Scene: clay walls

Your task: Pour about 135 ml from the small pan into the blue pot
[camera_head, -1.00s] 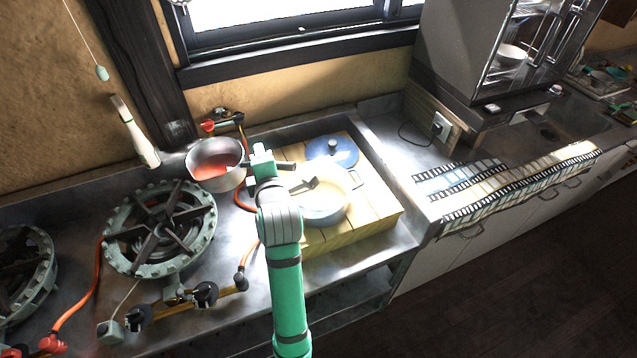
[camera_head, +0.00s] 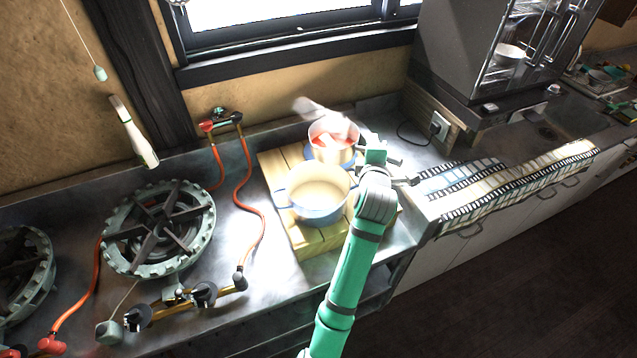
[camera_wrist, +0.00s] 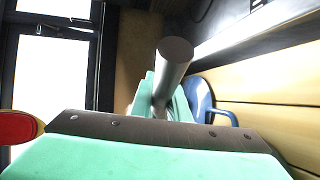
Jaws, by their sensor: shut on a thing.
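The small pan (camera_head: 322,131) is grey metal with red liquid in it. It is held in the air behind the blue pot, over the blue lid (camera_head: 311,153), which is partly hidden. My gripper (camera_head: 375,152) is to the right of the pan and shut on its handle; the grey handle end (camera_wrist: 175,52) stands out between the teal fingers in the wrist view. The blue pot (camera_head: 318,211) has a pale inside and two side handles. It stands open in front of the pan. No stream of liquid shows between them.
A wooden board (camera_head: 305,237) lies under the pot. A burner ring (camera_head: 160,228) and an orange hose (camera_head: 246,185) are to the left. A blurred pale streak is above the pan; I cannot tell what it is. The window wall is close behind.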

